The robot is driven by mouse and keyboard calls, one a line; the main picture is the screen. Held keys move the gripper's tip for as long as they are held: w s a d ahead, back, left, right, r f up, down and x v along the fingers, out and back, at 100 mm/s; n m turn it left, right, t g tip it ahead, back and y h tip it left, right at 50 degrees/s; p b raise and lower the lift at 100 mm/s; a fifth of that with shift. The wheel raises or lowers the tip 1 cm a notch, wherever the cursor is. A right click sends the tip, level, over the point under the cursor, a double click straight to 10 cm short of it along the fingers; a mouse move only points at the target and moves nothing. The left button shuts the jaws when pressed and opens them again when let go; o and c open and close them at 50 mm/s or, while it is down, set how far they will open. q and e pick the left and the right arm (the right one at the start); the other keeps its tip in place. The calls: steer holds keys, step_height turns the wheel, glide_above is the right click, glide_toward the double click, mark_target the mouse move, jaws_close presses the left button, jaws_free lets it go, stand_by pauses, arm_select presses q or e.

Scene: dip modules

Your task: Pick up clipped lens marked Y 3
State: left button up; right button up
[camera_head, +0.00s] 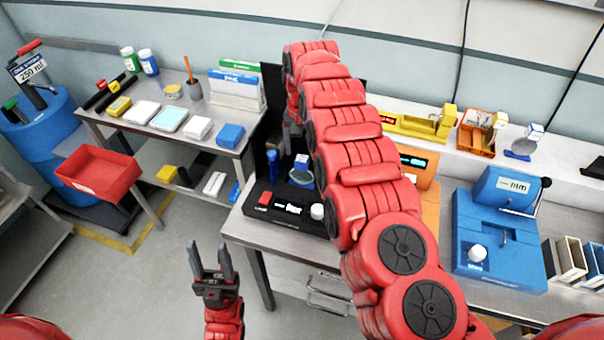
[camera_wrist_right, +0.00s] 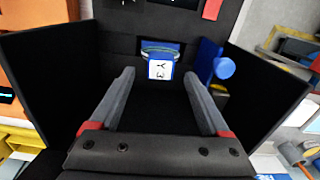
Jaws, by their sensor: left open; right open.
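The lens marked Y 3 (camera_wrist_right: 159,69) is ahead of my right gripper in the right wrist view, a white label with blue edges below a round glass rim. It stands in a dark booth (camera_wrist_right: 52,75). My right gripper (camera_wrist_right: 159,76) is open, its two fingers on either side of the label in the picture, with no contact visible. In the head view a round lens on a blue clip (camera_head: 301,178) shows in the black device; its label is not readable there. My right arm hides much of the booth. My left gripper (camera_head: 212,262) is open and empty, above the floor.
A blue knobbed part (camera_wrist_right: 223,68) is right of the lens in the right wrist view. Dark booth walls flank both sides. A blue machine (camera_head: 500,240) and an orange unit (camera_head: 428,190) are on the bench. A red bin (camera_head: 98,170) is at left.

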mark_target(302, 158)
steer(key=f+p, duration=0.1)
steer(key=f, duration=0.2)
steer(key=shift+s+f+p, duration=0.1)
steer(key=shift+s+p, duration=0.1)
steer(key=shift+p, duration=0.2)
steer(key=shift+f, duration=0.5)
steer(key=shift+a, duration=0.1)
jaws_close()
